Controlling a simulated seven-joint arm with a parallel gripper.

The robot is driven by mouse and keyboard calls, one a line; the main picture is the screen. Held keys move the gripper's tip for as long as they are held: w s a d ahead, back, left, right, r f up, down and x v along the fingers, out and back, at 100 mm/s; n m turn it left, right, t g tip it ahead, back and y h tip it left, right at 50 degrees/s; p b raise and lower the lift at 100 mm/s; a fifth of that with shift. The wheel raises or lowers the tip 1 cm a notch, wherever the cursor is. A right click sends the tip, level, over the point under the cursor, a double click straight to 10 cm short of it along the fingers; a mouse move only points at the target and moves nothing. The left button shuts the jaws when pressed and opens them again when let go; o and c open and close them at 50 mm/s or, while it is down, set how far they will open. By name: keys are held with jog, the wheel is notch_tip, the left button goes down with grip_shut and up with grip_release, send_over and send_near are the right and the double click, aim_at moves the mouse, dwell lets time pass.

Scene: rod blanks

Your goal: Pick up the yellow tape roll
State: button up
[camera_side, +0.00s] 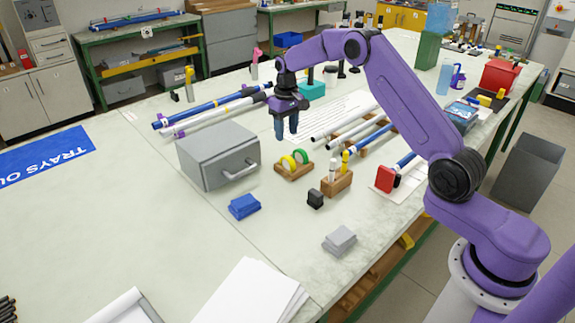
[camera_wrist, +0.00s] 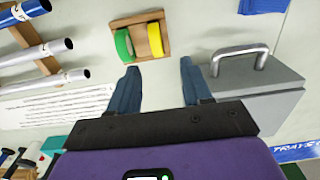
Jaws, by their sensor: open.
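The yellow tape roll (camera_side: 288,163) stands on edge in a small wooden holder (camera_side: 294,174), beside a green tape roll (camera_side: 301,156). In the wrist view the yellow roll (camera_wrist: 155,39) is on the right of the holder and the green roll (camera_wrist: 124,45) on the left. My gripper (camera_side: 286,136) points down above the table, close to the holder and apart from the rolls. In the wrist view its two fingers (camera_wrist: 157,80) are spread wide with nothing between them; the holder lies just beyond the fingertips.
A grey box with a handle (camera_side: 218,155) stands left of the holder. White and blue rods (camera_side: 345,125) lie on racks to the right. A small wooden block with markers (camera_side: 337,181), a black block (camera_side: 315,198) and a blue block (camera_side: 244,206) are nearby.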

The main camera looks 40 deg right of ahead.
send_over(288, 157)
jog(key=f, duration=0.5)
jog(key=shift+a+f, duration=0.35)
jog(key=shift+f, duration=0.05)
jog(key=shift+s+d+f, duration=0.1)
jog(key=shift+d+f, duration=0.1)
jog(key=shift+f, duration=1.15)
jog(key=shift+d+f, duration=0.15)
jog(key=shift+f, duration=1.2)
grip_shut()
